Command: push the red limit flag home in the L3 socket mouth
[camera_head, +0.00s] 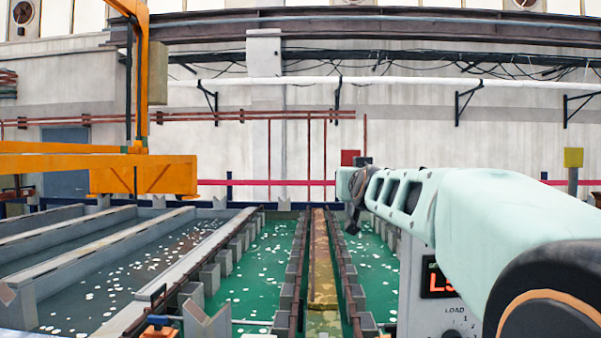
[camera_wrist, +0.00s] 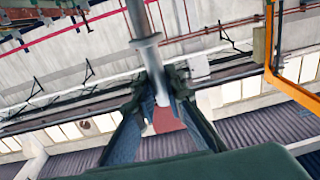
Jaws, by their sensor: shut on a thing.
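In the wrist view my gripper (camera_wrist: 164,84) is shut around a grey metal stem with a collar (camera_wrist: 146,41). The stem runs up and away from the fingers. A red piece (camera_wrist: 167,120) shows between the fingers, on the palm side; it looks like the red limit flag. In the head view a red square plate (camera_head: 350,157) shows just above the end of my arm; I cannot tell whether it is the same piece. The fingers are mostly hidden there. I cannot make out the L3 socket mouth in either view.
A grey panel with a red-lit display (camera_head: 440,281) stands at the lower right, partly behind my arm. Green-floored tanks (camera_head: 261,270) with grey block rows lie ahead. An orange gantry (camera_head: 146,174) hangs at left. A yellow square (camera_head: 573,157) tops a post at right.

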